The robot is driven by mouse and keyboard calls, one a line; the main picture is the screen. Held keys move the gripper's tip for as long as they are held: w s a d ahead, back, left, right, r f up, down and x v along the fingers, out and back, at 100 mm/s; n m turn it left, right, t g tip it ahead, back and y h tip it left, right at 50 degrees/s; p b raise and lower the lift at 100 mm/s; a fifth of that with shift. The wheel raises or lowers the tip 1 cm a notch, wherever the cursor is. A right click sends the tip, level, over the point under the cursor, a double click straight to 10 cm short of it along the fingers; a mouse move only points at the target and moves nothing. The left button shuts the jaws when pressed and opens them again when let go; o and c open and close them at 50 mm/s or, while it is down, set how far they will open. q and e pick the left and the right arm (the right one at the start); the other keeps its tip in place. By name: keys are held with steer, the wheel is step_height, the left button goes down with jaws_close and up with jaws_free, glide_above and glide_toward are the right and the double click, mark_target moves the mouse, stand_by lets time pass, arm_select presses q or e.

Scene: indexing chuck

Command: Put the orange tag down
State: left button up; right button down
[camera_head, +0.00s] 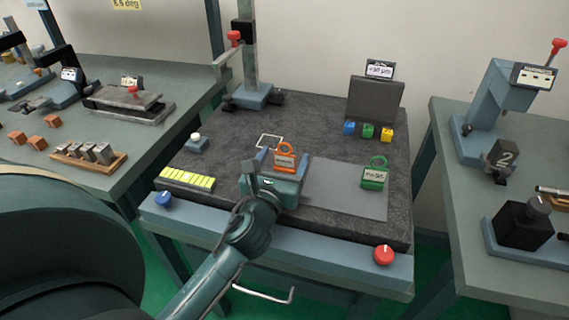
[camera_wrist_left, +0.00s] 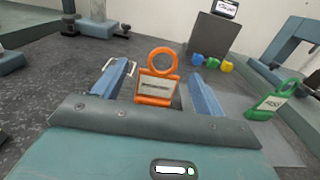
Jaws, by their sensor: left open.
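The orange tag (camera_head: 285,163) has a ring on top and a white label. It stands upright on the dark mat, and its base is partly hidden by my gripper. My left gripper (camera_head: 281,164) is open around it, one finger on each side. In the left wrist view the tag (camera_wrist_left: 157,91) shows between the two blue fingers (camera_wrist_left: 162,85), with a gap on both sides. A white square outline (camera_head: 269,141) lies on the mat just behind the gripper. My right gripper is not in view.
A green tag (camera_head: 374,175) stands on the grey pad (camera_head: 338,190) to the right. Blue, green and yellow blocks (camera_head: 368,132) sit before a dark box (camera_head: 375,99). A yellow strip (camera_head: 187,179) lies left; a red knob (camera_head: 384,255) is at the front edge.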

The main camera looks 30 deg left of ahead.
mark_target(284, 156)
arm_select(q)
steer(key=x, duration=0.3)
steer(key=shift+w+a, duration=0.1)
steer(key=shift+w, duration=0.2)
steer(key=c, duration=1.1)
